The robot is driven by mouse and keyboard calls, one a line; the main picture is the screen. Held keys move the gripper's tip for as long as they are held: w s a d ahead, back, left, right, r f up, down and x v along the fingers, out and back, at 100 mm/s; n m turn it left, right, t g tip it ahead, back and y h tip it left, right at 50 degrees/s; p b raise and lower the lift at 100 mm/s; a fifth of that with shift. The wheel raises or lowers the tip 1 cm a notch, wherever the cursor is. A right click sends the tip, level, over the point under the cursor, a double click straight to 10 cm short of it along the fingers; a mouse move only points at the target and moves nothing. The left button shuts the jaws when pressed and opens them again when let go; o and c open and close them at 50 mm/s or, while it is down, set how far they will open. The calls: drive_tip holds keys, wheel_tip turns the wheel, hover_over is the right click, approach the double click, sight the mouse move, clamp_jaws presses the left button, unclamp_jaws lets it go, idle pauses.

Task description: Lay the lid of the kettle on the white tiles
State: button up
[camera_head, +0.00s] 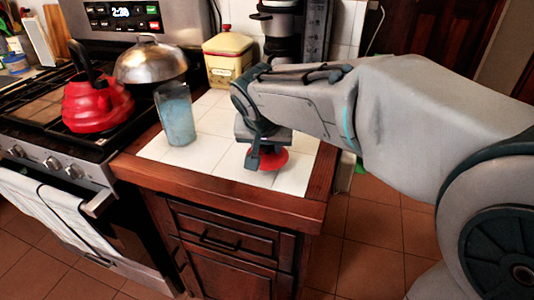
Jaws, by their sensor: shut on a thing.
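The red kettle (97,104) stands on the stove at the left, its dark handle upright. Its red lid (274,159) is at the right part of the white tiles (212,150) on the counter. My gripper (264,158) points down and is shut on the lid. The lid is at or just above the tiles; I cannot tell whether it touches them. My gripper hides the lid's top and part of its left side.
A blue cup (176,114) stands on the tiles left of my gripper. A shiny metal dome (150,62) is behind it. A yellow canister (228,60) and a dark coffee machine (282,32) stand at the back. The front tiles are clear, bordered by a wooden edge (235,199).

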drive_tip(key=shift+f, duration=1.25)
drive_tip(key=shift+f+b, duration=0.2)
drive_tip(key=shift+b, duration=0.15)
drive_tip(key=o, duration=1)
drive_tip(key=shift+r, duration=0.1)
drive_tip(key=shift+r+p, duration=0.25)
drive_tip(key=shift+p, duration=0.05)
drive_tip(key=p+v, duration=0.1)
drive_tip(key=v, duration=1)
drive_tip(key=shift+s+r+p, duration=0.25)
drive_tip(key=shift+r+p, duration=0.05)
